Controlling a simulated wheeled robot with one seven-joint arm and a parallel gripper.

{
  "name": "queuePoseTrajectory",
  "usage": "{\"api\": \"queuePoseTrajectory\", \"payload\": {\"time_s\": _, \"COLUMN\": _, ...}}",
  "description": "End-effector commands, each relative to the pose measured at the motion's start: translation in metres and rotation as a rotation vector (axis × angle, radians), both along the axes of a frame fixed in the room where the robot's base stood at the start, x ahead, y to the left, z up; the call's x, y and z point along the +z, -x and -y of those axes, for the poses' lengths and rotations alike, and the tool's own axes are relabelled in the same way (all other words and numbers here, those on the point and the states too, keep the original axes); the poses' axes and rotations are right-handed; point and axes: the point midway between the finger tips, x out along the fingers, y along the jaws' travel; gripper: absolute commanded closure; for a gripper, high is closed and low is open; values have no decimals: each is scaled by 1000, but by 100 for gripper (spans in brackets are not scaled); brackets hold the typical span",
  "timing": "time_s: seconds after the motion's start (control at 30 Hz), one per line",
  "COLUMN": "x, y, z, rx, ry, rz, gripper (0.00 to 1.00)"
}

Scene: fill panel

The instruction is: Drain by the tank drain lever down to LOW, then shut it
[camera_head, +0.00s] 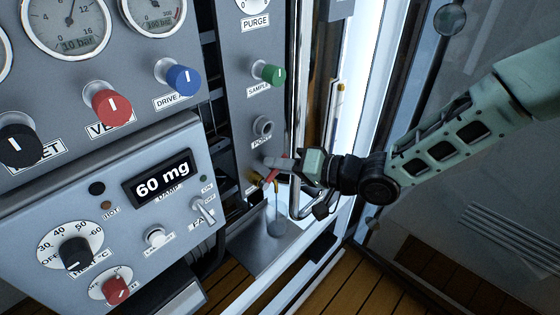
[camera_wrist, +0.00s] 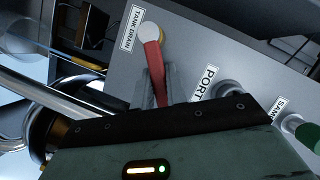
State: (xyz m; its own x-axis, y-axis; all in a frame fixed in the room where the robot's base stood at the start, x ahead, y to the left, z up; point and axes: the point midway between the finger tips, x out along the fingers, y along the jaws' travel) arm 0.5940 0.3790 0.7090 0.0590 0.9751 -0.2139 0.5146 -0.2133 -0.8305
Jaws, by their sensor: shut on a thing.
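The tank drain lever (camera_wrist: 152,55) has a red handle on a pale round pivot, beside the TANK DRAIN label (camera_wrist: 131,27) in the wrist view. My gripper (camera_wrist: 155,92) is shut on the handle's outer end. In the head view my gripper (camera_head: 275,163) reaches in from the right, and a little of the red lever (camera_head: 271,177) shows under the fingers. Below it stands a clear glass vessel (camera_head: 277,222). I cannot make out a LOW mark or a liquid level in either view.
A PORT fitting (camera_head: 263,127) and a green SAMPLE knob (camera_head: 271,73) are above the lever. A vertical metal rail (camera_head: 301,100) runs close to my wrist. The left panel has red (camera_head: 112,106) and blue (camera_head: 184,79) knobs and a 60 mg display (camera_head: 160,176).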

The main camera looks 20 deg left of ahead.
Motion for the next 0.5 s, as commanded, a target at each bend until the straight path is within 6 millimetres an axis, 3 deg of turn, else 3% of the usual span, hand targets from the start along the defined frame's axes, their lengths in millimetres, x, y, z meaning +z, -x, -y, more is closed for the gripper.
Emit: {"api": "queuePoseTrajectory", "payload": {"time_s": 0.5, "x": 1, "y": 0, "z": 1, "rx": -2, "ry": 15, "rz": 37, "gripper": 100}}
